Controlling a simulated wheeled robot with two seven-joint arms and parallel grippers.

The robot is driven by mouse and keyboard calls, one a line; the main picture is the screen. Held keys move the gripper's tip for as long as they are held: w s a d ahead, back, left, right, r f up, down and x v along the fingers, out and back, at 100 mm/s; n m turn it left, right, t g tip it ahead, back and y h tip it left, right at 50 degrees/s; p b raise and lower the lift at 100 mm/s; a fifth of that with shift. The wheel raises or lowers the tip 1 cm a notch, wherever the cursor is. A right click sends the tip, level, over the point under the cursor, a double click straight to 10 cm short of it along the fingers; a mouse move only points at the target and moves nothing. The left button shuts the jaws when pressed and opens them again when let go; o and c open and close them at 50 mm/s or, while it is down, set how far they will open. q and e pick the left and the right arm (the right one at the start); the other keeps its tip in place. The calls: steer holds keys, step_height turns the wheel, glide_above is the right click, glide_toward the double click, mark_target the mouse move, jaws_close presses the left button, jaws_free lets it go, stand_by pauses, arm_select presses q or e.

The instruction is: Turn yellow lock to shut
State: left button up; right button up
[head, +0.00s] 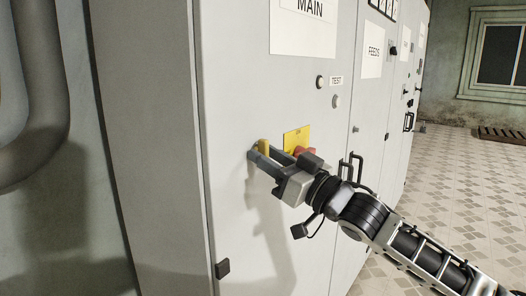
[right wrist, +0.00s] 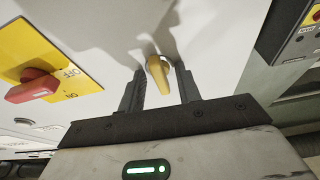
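The yellow lock (head: 263,146) is a small yellow handle on the front of the grey cabinet. In the right wrist view the lock (right wrist: 162,88) has a round base on the cabinet face, and its handle points toward my gripper's palm. My right gripper (head: 262,157) is at the lock, its fingers on either side of the handle. In the right wrist view the right gripper (right wrist: 161,75) is open, with a visible gap between the handle and each finger. My left gripper is not in view.
A red switch (right wrist: 32,86) on a yellow plate (head: 296,136) marked OFF sits close beside the lock. The grey cabinet (head: 235,80) carries a MAIN label (head: 310,10) and small buttons. More cabinets run to the right, and tiled floor (head: 450,190) lies open there.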

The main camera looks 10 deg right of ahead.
arm_select(q)
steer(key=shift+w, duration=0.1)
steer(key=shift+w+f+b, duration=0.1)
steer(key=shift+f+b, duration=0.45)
steer(key=shift+b, duration=0.55)
arm_select(e)
steer(key=v, duration=0.7)
